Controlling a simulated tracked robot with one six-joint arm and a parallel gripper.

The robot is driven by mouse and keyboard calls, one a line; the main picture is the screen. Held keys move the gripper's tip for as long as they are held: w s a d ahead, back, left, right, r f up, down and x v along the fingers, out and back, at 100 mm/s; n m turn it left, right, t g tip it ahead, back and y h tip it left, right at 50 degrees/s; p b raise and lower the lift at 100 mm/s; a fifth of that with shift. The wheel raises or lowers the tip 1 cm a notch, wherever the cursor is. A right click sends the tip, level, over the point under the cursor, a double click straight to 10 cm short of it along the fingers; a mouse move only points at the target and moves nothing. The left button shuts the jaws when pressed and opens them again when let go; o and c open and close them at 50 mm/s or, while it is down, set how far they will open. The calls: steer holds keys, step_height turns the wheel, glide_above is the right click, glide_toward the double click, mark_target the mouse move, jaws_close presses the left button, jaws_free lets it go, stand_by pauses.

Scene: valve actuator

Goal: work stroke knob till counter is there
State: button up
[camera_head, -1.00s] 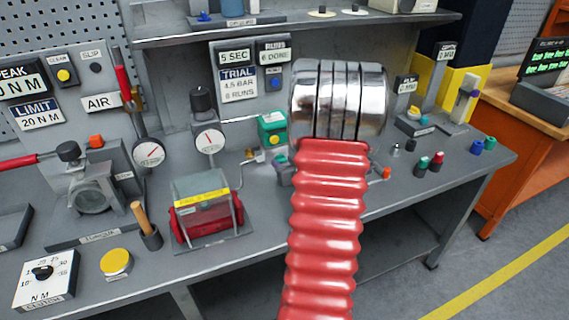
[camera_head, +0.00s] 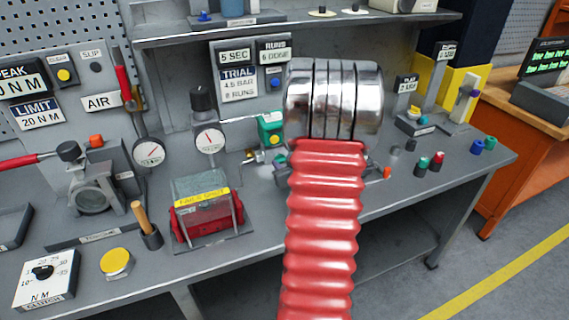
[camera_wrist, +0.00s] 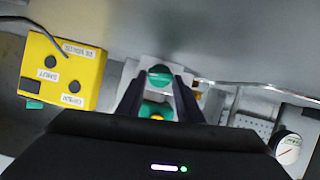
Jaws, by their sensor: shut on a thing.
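In the wrist view my gripper (camera_wrist: 161,86) has its dark fingers on either side of a green knob (camera_wrist: 160,74) and is shut on it. A yellow and green part (camera_wrist: 156,109) shows between the fingers, closer to the camera. In the head view my arm and chrome wrist hide the gripper and the knob. The counter sign (camera_head: 274,50) on the back panel is headed RUNS and appears to read 6 DONE. The trial card (camera_head: 238,83) below left of it reads 4.5 BAR, 8 RUNS.
A 5 SEC sign (camera_head: 235,56) is beside the counter. A dial gauge (camera_head: 208,138), a green box (camera_head: 271,128) and a red drum under a guard (camera_head: 203,212) stand left of my arm. Small coloured knobs (camera_head: 437,158) stand to the right. A yellow box (camera_wrist: 66,72) is left in the wrist view.

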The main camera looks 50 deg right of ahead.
steer(key=n, duration=0.1)
steer(key=n+h, duration=0.1)
steer(key=shift+w+a+n+g+h, duration=0.25)
steer(key=shift+a+n+g+h, duration=0.05)
steer(key=shift+n, duration=0.1)
steer(key=shift+w+a+f+n+g+h, duration=0.15)
steer(key=shift+n+h, duration=0.25)
steer(key=shift+n, duration=0.2)
steer(key=shift+s+f+n+g+h, duration=0.15)
steer(key=shift+n+h, duration=0.25)
steer(key=shift+n, duration=0.2)
steer(key=shift+w, duration=0.1)
steer(key=o, duration=1.1)
